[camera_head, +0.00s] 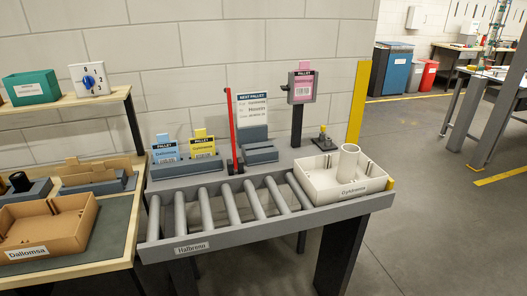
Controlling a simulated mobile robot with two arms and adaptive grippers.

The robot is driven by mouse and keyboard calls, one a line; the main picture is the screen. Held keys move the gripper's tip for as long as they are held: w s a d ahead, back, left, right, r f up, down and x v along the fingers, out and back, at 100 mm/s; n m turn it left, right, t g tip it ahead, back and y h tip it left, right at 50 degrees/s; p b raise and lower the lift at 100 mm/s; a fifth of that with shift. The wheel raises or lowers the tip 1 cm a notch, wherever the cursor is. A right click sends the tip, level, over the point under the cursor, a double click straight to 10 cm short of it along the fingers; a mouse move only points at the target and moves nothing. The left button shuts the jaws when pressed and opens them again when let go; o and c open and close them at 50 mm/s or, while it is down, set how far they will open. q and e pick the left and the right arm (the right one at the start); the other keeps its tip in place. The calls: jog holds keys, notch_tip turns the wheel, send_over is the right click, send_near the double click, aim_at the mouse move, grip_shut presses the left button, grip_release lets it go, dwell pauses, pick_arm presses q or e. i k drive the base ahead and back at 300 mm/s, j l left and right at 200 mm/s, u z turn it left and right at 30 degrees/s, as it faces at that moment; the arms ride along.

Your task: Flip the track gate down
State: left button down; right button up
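The track gate appears to be the thin red bar (232,128), which stands upright on a small dark base (235,166) at the back edge of the roller track (231,203). The track carries a label that seems to read "Halbreno". A cream tray (319,183) with a round upright cylinder (347,161) in it sits at the track's right end, right of the bar. Neither of my grippers shows in the head view.
Blue (165,149) and yellow (203,145) pallet cards stand left of the bar. A "Next pallet" sign (252,111) and a pink card post (299,108) stand to its right. The rollers left of the tray are bare. A brown tray (48,224) sits on the left table.

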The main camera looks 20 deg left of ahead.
aim_at(227, 91)
jog(key=j+z, duration=0.45)
jog(key=j, duration=0.85)
jog(key=i, duration=0.05)
